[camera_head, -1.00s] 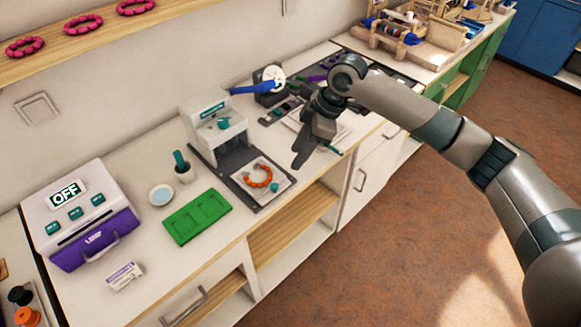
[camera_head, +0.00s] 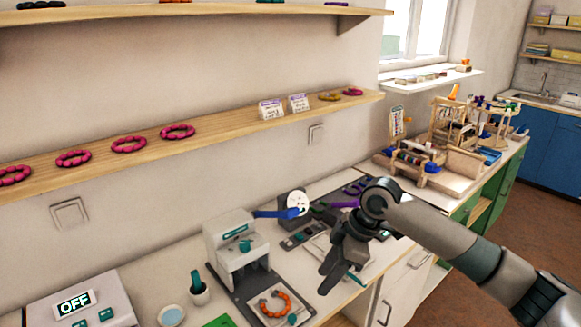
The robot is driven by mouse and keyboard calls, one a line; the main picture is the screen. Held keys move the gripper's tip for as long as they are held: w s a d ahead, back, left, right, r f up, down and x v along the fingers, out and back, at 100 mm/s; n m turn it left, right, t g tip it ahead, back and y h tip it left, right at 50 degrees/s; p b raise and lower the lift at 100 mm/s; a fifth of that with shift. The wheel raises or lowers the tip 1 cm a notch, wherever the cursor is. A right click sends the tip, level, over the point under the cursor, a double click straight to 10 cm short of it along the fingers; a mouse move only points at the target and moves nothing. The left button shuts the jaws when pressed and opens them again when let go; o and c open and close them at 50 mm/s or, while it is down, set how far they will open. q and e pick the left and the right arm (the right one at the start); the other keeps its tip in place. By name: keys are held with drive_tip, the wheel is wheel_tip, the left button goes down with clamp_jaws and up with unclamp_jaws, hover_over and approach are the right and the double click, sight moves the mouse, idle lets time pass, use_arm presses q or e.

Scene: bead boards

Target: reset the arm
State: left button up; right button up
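My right arm comes in from the right, and my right gripper (camera_head: 330,274) hangs over the counter, pointing down to the left. Its fingers look close together, but I cannot make out a gap between them or anything held. It is to the right of a white press-like machine (camera_head: 236,246) and of an orange beaded ring (camera_head: 274,303) on a pale board. My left gripper is not in view.
A machine reading OFF (camera_head: 80,305) stands at the lower left. A wall shelf (camera_head: 100,163) holds pink bead rings. Wooden looms (camera_head: 455,125) stand farther back.

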drive_tip(key=s+a+f+m+t+y, duration=0.1)
drive_tip(key=s+a+f+m, duration=0.15)
drive_tip(key=s+f, duration=0.5)
drive_tip(key=s+a+f+m+t, duration=0.1)
drive_tip(key=s+a+f+m, duration=0.15)
drive_tip(key=s+f, duration=0.5)
drive_tip(key=s+d+f+m+t+h, duration=0.1)
drive_tip(key=s+d+f+m+h, duration=0.3)
drive_tip(key=s+d, duration=0.55)
drive_tip(key=s+d+f+m+h, duration=0.1)
drive_tip(key=s+d+f+m, duration=0.45)
drive_tip(key=s, duration=0.65)
wheel_tip(320, 180, down, 29)
drive_tip(key=s+g+b, duration=0.1)
drive_tip(key=s, duration=0.1)
drive_tip(key=s+d+f, duration=0.2)
drive_tip(key=s+f, duration=0.6)
drive_tip(key=s+d+f+g, duration=0.1)
drive_tip(key=s+d+f, duration=0.1)
drive_tip(key=s+f, duration=0.7)
drive_tip(key=shift+f+n+g+b, duration=0.25)
drive_tip(key=shift+n+g+b, duration=0.05)
drive_tip(key=shift+n+b, duration=0.1)
